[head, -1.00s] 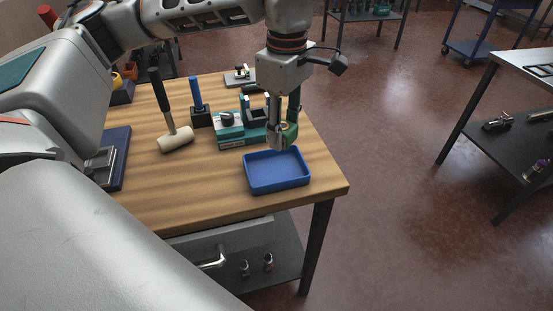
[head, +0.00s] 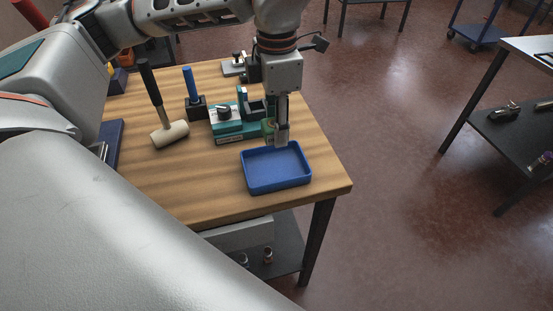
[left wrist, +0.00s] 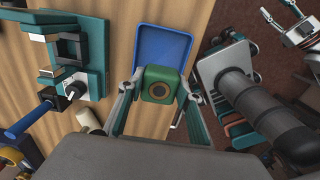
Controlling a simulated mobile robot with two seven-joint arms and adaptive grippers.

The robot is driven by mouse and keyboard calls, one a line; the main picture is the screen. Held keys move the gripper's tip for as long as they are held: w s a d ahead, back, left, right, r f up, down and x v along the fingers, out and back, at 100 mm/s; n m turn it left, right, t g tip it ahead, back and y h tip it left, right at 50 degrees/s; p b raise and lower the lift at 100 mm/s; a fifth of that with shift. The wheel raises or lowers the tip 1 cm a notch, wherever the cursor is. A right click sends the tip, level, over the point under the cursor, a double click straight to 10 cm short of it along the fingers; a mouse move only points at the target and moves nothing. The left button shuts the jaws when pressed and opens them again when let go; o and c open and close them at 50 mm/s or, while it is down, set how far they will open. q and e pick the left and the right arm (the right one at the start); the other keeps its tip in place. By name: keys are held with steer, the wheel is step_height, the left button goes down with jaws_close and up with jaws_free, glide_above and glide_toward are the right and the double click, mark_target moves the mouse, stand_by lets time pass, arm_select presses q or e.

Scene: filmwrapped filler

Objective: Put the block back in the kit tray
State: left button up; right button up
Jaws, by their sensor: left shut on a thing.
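The block is green, with a round hole and a tan ring in its face. In the left wrist view the block (left wrist: 159,84) sits between the two fingers of my left gripper (left wrist: 158,92), which is shut on it. In the head view my left gripper (head: 276,139) points down just behind the blue tray, at its far edge, and the block (head: 268,126) is mostly hidden by a finger. The shallow blue tray (head: 277,186) lies empty near the table's front right corner. The tray also shows in the left wrist view (left wrist: 163,45) beyond the block.
A teal fixture (head: 229,130) stands close to the left of the gripper. A mallet (head: 169,133) and a blue-handled tool in a dark holder (head: 196,107) are further left. The wooden table (head: 330,184) has bare space right of the tray.

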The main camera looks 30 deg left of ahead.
mark_target(276, 169)
arm_select(q)
step_height(276, 169, down, 11)
steer(key=shift+r, duration=0.2)
stand_by(0.3)
steer(key=shift+f, duration=0.1)
steer(key=shift+f, duration=0.15)
steer(key=o, duration=1.3)
step_height(276, 169, up, 12)
steer(key=shift+r, duration=0.25)
